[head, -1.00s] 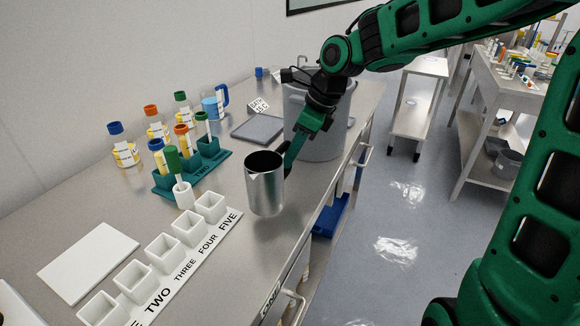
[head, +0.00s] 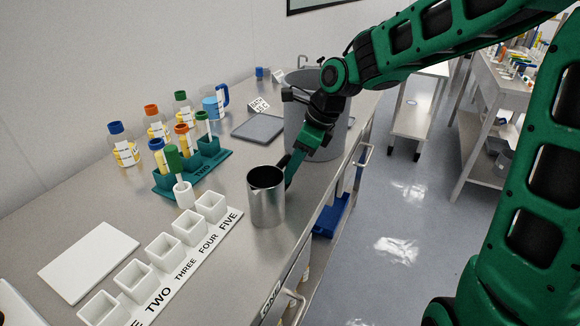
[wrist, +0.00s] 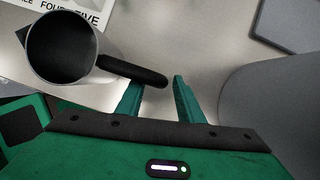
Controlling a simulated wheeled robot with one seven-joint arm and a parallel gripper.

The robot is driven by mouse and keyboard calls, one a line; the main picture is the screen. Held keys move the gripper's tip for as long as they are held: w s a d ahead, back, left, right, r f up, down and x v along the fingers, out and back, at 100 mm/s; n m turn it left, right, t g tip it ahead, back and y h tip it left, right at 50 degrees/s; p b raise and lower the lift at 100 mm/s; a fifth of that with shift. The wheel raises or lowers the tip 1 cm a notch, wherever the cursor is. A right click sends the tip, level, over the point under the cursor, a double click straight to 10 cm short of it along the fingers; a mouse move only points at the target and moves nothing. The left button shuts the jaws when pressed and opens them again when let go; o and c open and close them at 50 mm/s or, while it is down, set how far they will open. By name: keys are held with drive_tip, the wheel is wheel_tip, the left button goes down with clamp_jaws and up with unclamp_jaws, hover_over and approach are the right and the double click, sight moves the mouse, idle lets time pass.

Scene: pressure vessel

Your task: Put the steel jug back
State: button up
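The steel jug (head: 268,207) stands upright on the bench, to the right of the tray labelled FOUR and FIVE, near the bench's front edge. Its mouth (wrist: 60,48) and black handle (wrist: 128,68) show at the upper left of the wrist view. My gripper (head: 291,172) is at the jug's handle side. In the wrist view my gripper (wrist: 157,88) has its fingers apart. The handle's end lies by the left finger, with a gap to the right finger. The jug hides part of the fingertips in the head view.
The white tray with square cups (head: 190,255) is left of the jug. A teal rack (head: 208,165) with tubes, several bottles (head: 124,150) and a grey pad (head: 258,127) stand behind. A large grey vessel (head: 338,135) is behind my gripper. A white plate (head: 88,262) lies front left.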

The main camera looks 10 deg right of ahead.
drive_tip(key=shift+r, duration=0.1)
drive_tip(key=v, duration=1.2)
drive_tip(key=s+d+f+n+h, duration=0.2)
drive_tip(key=s+d+f+n, duration=0.1)
drive_tip(key=s+d+n, duration=0.4)
drive_tip(key=s+d+f+n+h, duration=0.1)
drive_tip(key=s+d+f+n, duration=0.15)
drive_tip(key=s+d, duration=0.45)
drive_tip(key=s+d+f+n+g, duration=0.1)
drive_tip(key=s+d+f+n, duration=0.1)
drive_tip(key=s, duration=0.4)
drive_tip(key=s+d+f+n+g+h, duration=0.1)
drive_tip(key=s+d+f+n, duration=0.2)
drive_tip(key=s+d+n, duration=0.2)
drive_tip(key=shift+s+d+f, duration=0.25)
drive_tip(key=shift+s+d, duration=0.85)
drive_tip(key=shift+s, duration=0.05)
drive_tip(key=shift+n, duration=0.25)
